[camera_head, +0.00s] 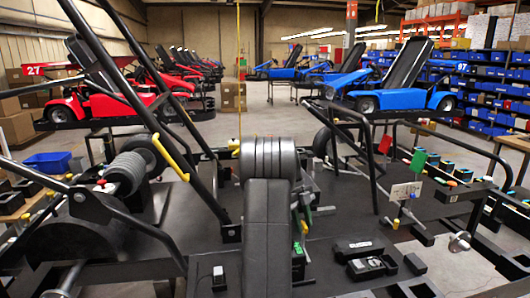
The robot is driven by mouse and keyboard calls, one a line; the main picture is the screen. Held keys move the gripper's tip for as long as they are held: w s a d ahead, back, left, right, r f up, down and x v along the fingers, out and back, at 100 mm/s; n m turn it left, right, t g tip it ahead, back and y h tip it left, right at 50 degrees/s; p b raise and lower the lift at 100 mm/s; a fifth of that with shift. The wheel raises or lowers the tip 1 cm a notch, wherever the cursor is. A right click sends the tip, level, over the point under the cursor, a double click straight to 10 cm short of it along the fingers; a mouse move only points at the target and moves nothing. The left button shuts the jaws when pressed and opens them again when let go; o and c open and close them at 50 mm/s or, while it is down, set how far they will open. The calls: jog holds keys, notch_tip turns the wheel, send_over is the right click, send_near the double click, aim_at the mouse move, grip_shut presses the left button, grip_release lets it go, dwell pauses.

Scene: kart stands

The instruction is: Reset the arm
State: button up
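A thick dark link with a ribbed round top (268,158) stands upright in the middle of the view. It looks like part of my own arm, but I cannot be sure. I cannot make out any gripper fingers, so whether my gripper is open or shut does not show. Nothing is seen to be held. The link hides part of the dark deck behind it.
A red kart (100,100) stands at the left and a blue kart (400,90) at the right. Black tubes and a yellow handle (170,157) crowd the left. Small black boxes (371,267) lie on the dark deck at right. A blue bin (48,162) is far left.

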jog(key=shift+n+t+h+b, duration=0.3)
jog(key=shift+n+h+b, duration=0.1)
jog(key=shift+n, duration=0.9)
jog(key=shift+a+r, duration=0.1)
